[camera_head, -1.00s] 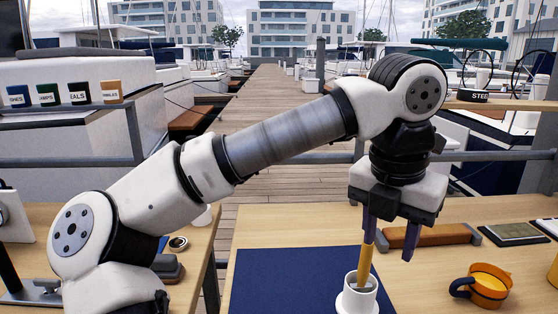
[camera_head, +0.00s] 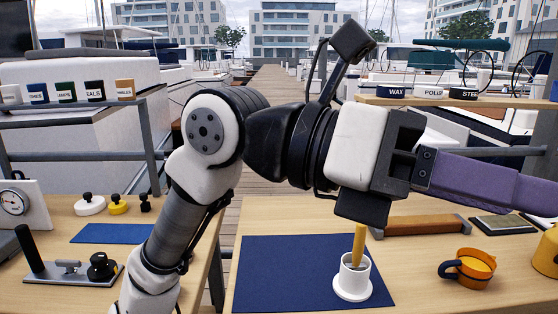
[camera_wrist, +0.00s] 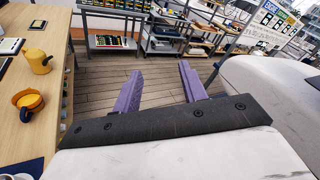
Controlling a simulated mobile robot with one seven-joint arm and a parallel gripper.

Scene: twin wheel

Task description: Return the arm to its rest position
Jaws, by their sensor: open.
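My arm is folded up and across the middle of the head view. My gripper (camera_head: 535,190) points to the right there, its purple fingers level above the right-hand table and partly overlapping. In the wrist view my gripper (camera_wrist: 161,68) has its two purple fingers spread apart with nothing between them, and they face floor boards and shelves. A tool with a yellow handle (camera_head: 358,246) stands in a white cup (camera_head: 353,283) on a blue mat (camera_head: 280,270), apart from my fingers and just below my wrist housing.
An orange mug (camera_head: 478,268) and a yellow kettle (camera_head: 546,252) stand on the right table; the kettle (camera_wrist: 37,61) also shows in the wrist view. A brown bar (camera_head: 420,225) lies behind the cup. A shelf (camera_head: 400,102) with labelled tins is behind my gripper.

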